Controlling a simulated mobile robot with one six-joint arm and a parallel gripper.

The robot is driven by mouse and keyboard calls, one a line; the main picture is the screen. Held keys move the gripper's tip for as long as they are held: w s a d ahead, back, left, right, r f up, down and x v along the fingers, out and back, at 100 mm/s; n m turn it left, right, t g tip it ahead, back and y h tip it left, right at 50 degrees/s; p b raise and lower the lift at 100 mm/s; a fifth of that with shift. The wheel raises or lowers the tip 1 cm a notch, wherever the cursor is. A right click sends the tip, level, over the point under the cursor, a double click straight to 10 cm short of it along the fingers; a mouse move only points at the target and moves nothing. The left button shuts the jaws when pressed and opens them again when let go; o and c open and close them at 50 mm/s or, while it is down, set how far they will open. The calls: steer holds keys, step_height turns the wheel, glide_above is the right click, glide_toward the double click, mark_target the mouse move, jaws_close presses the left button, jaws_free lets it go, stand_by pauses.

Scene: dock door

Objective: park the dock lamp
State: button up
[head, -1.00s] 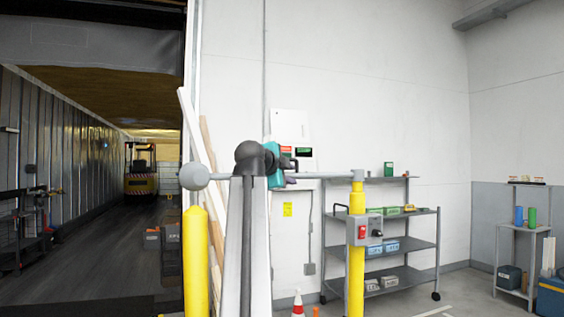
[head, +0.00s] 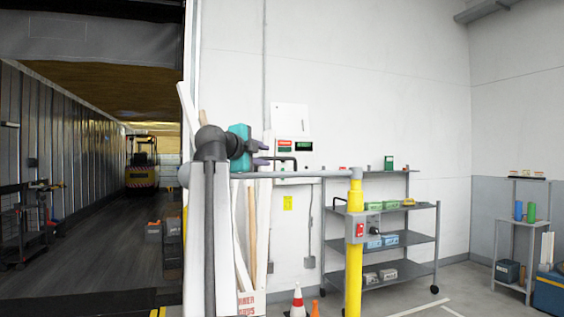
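The dock lamp's grey horizontal arm (head: 320,173) runs left from the top of a yellow post (head: 355,250). A black U-shaped handle (head: 287,158) stands up at the bar. Only a small rounded grey part of the lamp head (head: 184,176) shows at the left end; my own arm hides the rest. My gripper (head: 267,153), with a teal body and dark purple fingers, is in front of the wall, just above the bar and by the handle's left end. Its fingers look apart with nothing between them. I cannot tell whether they touch the handle.
A grey box with a red switch (head: 361,229) sits on the post. A wall cabinet (head: 290,140) and shelf cart (head: 395,270) stand behind. The open trailer at left holds a forklift (head: 141,168). Floor at right is mostly clear.

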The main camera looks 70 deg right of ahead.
mark_target(278, 160)
steer(key=s+d+f, duration=0.1)
steer(key=d, duration=1.2)
steer(key=shift+s+d+f+p, duration=0.2)
steer(key=shift+s+f+p, duration=0.05)
steer(key=shift+f+p, duration=0.2)
jaws_close()
steer(key=shift+a, duration=0.15)
